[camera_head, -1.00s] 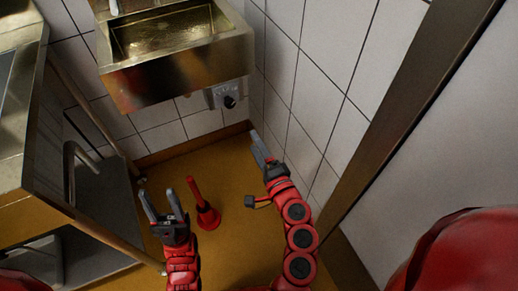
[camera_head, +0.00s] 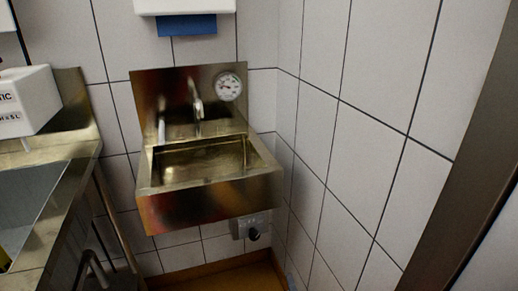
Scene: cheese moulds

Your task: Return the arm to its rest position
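My arms are almost wholly out of the head view. Only a small grey-blue sliver at the bottom edge, right of the floor patch, shows; it looks like the tip of my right gripper (camera_head: 290,274). Its opening cannot be judged. My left gripper is not in view. No held object can be seen.
A steel wall sink (camera_head: 210,195) with a tap hangs ahead, a round gauge (camera_head: 229,87) above it and a control box (camera_head: 251,226) below. A steel counter (camera_head: 60,155) with a white box (camera_head: 28,101) stands left. Tiled wall (camera_head: 345,150) and a dark post (camera_head: 455,180) are right.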

